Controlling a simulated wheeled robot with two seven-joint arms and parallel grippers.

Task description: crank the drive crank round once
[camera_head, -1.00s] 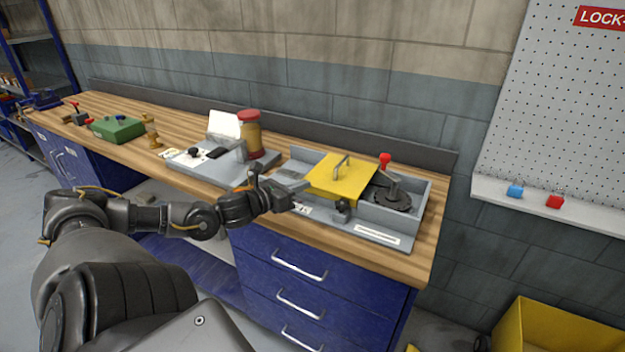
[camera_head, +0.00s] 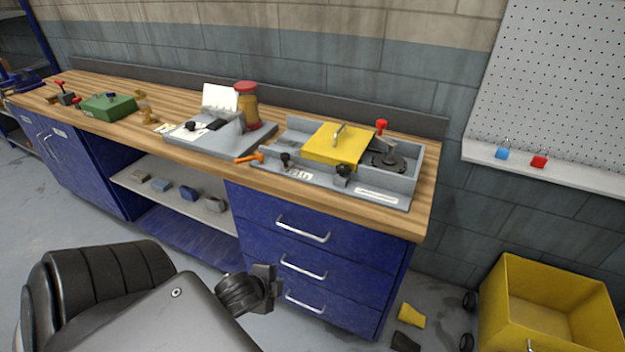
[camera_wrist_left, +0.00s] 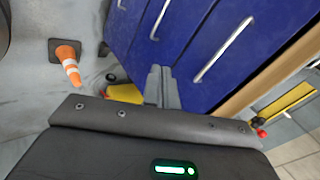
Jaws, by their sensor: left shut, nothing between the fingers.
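The drive crank (camera_head: 389,157) is a dark disc with an upright red-topped knob (camera_head: 381,125). It sits in the right part of a grey tray-like fixture (camera_head: 385,197) on the bench, beside a yellow cover (camera_head: 330,148) with a handle. My left gripper (camera_head: 272,287) is low in front of the blue drawers, well below the bench top and apart from the crank. In the left wrist view its fingers (camera_wrist_left: 161,85) are together and empty, with the drawer fronts beyond. My right gripper is not in view.
The wooden bench top (camera_head: 420,205) has a front edge above the blue drawers (camera_head: 300,232). A yellow bin (camera_head: 500,300) stands on the floor at right. A grey fixture with a red-capped jar (camera_head: 247,105) stands left of the crank fixture. An orange cone (camera_wrist_left: 67,62) is on the floor.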

